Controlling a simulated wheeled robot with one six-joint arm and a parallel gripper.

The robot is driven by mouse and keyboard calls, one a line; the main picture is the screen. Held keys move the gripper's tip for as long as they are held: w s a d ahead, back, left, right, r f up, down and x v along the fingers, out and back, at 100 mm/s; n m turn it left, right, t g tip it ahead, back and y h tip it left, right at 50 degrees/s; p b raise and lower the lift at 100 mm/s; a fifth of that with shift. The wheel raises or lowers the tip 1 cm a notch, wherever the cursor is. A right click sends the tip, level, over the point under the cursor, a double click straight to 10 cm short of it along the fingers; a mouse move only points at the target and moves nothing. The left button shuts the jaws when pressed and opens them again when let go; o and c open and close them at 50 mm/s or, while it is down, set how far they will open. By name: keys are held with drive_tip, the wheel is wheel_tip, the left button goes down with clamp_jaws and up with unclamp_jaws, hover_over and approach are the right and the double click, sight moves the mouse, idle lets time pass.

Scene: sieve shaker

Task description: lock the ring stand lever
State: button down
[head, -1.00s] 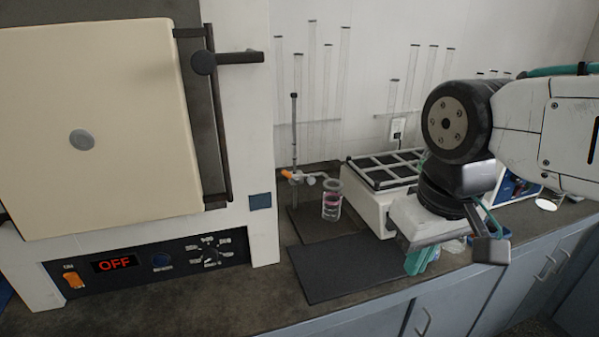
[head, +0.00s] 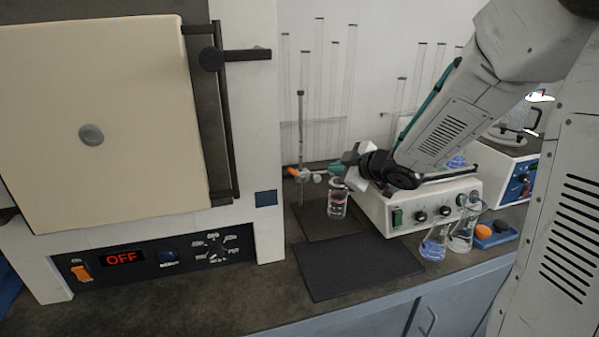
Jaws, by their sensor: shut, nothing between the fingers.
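The ring stand shows in the head view as a thin grey rod (head: 301,130) standing upright behind the dark mat. An orange lever (head: 293,172) sits on its clamp at the left of the rod, with a pale knob to its right. A small beaker with pink liquid (head: 337,204) stands in front of and to the right of the rod. My gripper (head: 338,168) is shut and empty, with teal fingertips pointing left, just right of the clamp and above the beaker. I cannot tell whether its tips touch the clamp.
A furnace (head: 143,130) reading OFF fills the left side. A white shaker (head: 432,206) with knobs stands under my arm. Flasks (head: 435,243) stand at its right front. A flat black mat (head: 358,265) lies clear at the front. Glass tubes (head: 335,80) hang on the wall.

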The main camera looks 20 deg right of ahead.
sight(294, 171)
drive_tip(key=shift+w+a+f+n+y, duration=0.15)
drive_tip(key=shift+a+f+n+y, duration=0.2)
drive_tip(key=shift+a+y, duration=0.2)
drive_tip(key=x, duration=1.4)
